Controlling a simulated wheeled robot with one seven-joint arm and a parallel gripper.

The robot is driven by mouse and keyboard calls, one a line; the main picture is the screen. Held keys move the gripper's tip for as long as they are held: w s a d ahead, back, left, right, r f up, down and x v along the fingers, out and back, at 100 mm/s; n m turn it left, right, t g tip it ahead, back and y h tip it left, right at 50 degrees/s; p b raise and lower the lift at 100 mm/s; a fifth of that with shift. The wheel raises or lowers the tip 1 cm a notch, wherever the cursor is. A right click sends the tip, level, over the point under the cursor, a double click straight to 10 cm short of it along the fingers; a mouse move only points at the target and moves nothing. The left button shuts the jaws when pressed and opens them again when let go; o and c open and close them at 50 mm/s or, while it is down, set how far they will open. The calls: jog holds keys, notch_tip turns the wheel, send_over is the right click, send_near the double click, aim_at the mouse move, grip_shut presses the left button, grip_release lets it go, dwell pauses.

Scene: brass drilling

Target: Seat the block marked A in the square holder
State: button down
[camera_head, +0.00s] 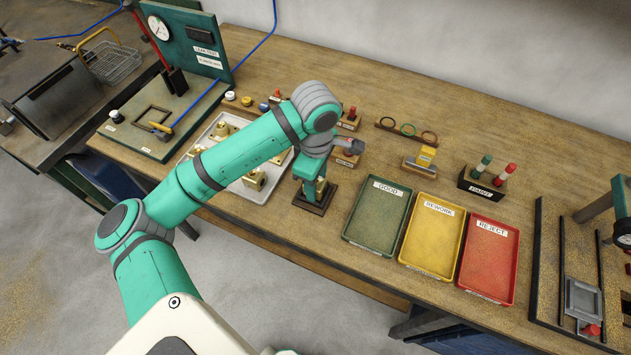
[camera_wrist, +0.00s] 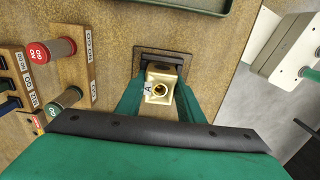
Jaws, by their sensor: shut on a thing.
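The brass block marked A (camera_wrist: 160,88) is between the green fingers of my gripper (camera_wrist: 158,98), which is shut on it. The label A and a round threaded hole face the wrist camera. The dark square holder (camera_wrist: 139,56) shows just beyond the block in the wrist view, and the block covers much of it. In the head view my gripper (camera_head: 314,184) points down over the holder (camera_head: 300,203), with a little brass showing between the fingers. I cannot tell whether the block's underside is inside the holder or just above it.
A pale tray (camera_head: 250,192) with several brass blocks lies left of the holder. The green GOOD tray (camera_head: 377,215), yellow REWORK tray (camera_head: 431,234) and red REJECT tray (camera_head: 489,258) lie to the right. A GO/NO GO gauge stand (camera_wrist: 88,70) is close by. The table's front edge is near.

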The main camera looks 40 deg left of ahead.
jog(key=shift+f, duration=0.15)
dwell(0.7)
jog(key=c, duration=0.7)
grip_release()
jog(key=shift+r, duration=3.5)
